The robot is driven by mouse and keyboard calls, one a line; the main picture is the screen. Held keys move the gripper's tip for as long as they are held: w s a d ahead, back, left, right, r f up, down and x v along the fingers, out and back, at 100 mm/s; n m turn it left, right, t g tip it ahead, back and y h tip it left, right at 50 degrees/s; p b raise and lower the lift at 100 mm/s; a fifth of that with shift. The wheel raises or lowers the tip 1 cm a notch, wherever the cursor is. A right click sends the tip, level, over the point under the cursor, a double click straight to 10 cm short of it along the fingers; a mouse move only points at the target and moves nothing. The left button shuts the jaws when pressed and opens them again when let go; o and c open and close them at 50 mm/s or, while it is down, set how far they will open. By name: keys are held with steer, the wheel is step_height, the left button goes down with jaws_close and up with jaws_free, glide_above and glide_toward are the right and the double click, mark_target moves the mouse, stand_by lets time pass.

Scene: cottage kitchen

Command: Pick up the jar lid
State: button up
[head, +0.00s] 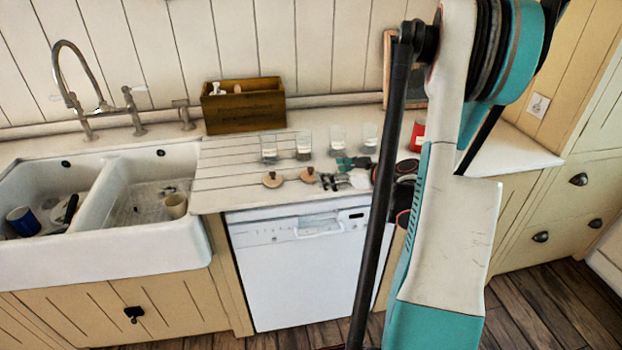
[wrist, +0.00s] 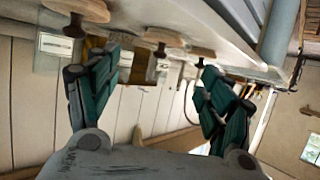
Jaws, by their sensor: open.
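Two round wooden jar lids with dark knobs lie on the counter in the head view, a left one (head: 272,180) and a right one (head: 308,175). My gripper (head: 332,175) is open just right of the right lid, low over the counter. The wrist view is upside down. There my open fingers (wrist: 160,68) have nothing held between them. Lids show beyond them: a near one (wrist: 75,10) at the top left, a middle one (wrist: 162,38) and a farther one (wrist: 200,52). I cannot tell which lid is meant. My gripper may hide one in the head view.
Several labelled glass jars (head: 304,146) stand in a row behind the lids. A red container (head: 417,134) is behind my arm. A wooden box (head: 243,106) stands at the wall.

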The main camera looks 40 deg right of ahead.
mark_target(313, 169)
steer(key=x, duration=0.4)
steer(key=shift+b, duration=0.4)
steer(key=shift+r+b+x, duration=0.15)
steer(key=shift+b+x, duration=0.4)
steer(key=shift+x, duration=0.9)
steer(key=shift+r+b+x, duration=0.1)
steer(key=shift+b+x, duration=0.45)
steer(key=shift+x, duration=0.85)
steer(key=shift+c, duration=0.6)
steer(key=c, duration=0.9)
